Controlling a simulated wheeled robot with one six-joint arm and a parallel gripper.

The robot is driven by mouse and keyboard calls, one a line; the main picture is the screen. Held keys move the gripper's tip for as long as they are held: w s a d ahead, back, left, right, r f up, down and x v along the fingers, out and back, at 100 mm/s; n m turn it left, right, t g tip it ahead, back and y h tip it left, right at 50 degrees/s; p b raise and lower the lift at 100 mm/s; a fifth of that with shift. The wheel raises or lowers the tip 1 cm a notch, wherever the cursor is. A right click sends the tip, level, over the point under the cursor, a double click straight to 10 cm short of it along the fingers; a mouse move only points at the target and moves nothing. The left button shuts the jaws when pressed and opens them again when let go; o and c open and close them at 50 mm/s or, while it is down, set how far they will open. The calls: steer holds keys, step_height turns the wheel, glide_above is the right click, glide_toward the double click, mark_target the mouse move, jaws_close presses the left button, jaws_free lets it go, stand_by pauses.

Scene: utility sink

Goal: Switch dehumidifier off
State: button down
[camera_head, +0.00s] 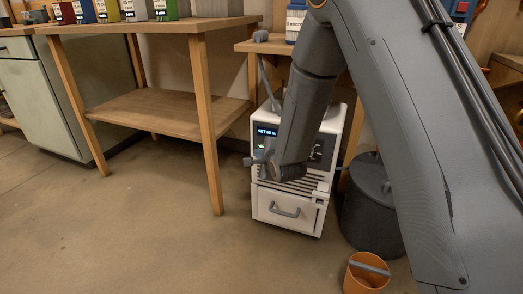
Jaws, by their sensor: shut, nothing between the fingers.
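The dehumidifier (283,209) is a white box on the floor. It has a blue-lit display (267,131) near its top left, a slatted vent across the middle and a drawer with a grey handle below. A dark control panel shows in part at the right of its front. My arm covers the middle of the upper front. My gripper (250,161) is at the left side of the upper front, just below the display. It is shut and empty. I cannot tell whether it touches the front, and any switch behind my arm is hidden.
A wooden table (185,25) with a lower shelf stands at the left, its near leg close to the dehumidifier. A dark lidded bin (368,205) and an orange bucket (366,274) stand at the right. The floor in front is clear.

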steer(key=shift+w, duration=0.1)
stand_by(0.3)
steer(key=shift+w+d, duration=0.2)
steer(key=shift+w, duration=0.25)
stand_by(0.4)
steer(key=shift+s+a+p, duration=0.2)
steer(key=shift+s+p, duration=0.35)
steer(key=shift+s+a+p, duration=0.35)
steer(key=shift+s+p, duration=0.1)
steer(key=shift+s, duration=0.5)
steer(key=shift+s+a+p, duration=0.3)
steer(key=shift+s+p, duration=0.2)
steer(key=shift+s, duration=0.4)
steer(key=shift+s+a+p, duration=0.35)
steer(key=shift+s+p, duration=0.1)
steer(key=shift+s, duration=0.5)
